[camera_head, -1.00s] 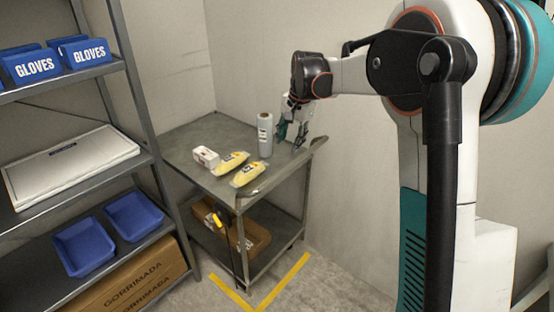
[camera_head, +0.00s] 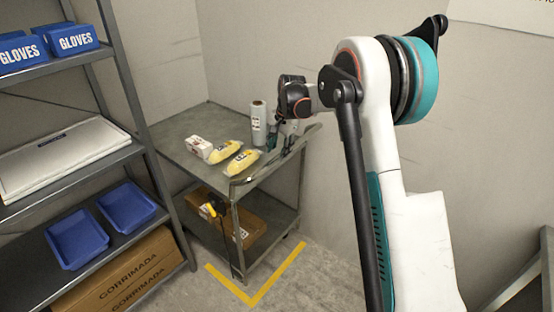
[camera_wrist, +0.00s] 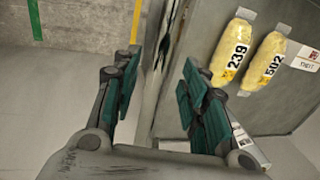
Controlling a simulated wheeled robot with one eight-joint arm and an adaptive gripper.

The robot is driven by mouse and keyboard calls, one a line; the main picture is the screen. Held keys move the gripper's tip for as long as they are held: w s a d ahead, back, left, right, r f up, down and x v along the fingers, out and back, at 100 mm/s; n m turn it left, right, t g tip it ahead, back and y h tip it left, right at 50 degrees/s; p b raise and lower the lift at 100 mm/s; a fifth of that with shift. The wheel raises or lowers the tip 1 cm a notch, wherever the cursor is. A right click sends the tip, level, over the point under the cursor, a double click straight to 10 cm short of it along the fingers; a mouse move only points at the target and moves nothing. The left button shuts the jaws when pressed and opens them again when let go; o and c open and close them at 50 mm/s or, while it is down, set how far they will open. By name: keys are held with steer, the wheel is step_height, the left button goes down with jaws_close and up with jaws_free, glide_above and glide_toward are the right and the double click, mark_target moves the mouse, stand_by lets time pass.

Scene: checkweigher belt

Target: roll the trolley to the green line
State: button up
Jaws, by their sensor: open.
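The trolley (camera_head: 180,136) is a grey metal cart with two shelves, standing against the back wall. Its handle bar (camera_head: 262,170) runs along the near right edge of the top. My gripper (camera_head: 284,140) is at this handle, near its far end. In the wrist view my gripper (camera_wrist: 162,88) is open, with one finger on each side of the handle bar (camera_wrist: 168,70); I cannot tell whether they touch it.
A shelf rack (camera_head: 122,155) stands close on the left.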

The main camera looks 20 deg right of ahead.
mark_target(277, 157)
steer(key=shift+w+a+f+b, duration=0.1)
steer(key=shift+w+f+b, duration=0.1)
steer(key=shift+f, duration=0.65)
steer(key=shift+w+a+f+b, duration=0.1)
steer(key=shift+f+b, duration=0.05)
steer(key=shift+f, duration=0.7)
jaws_close()
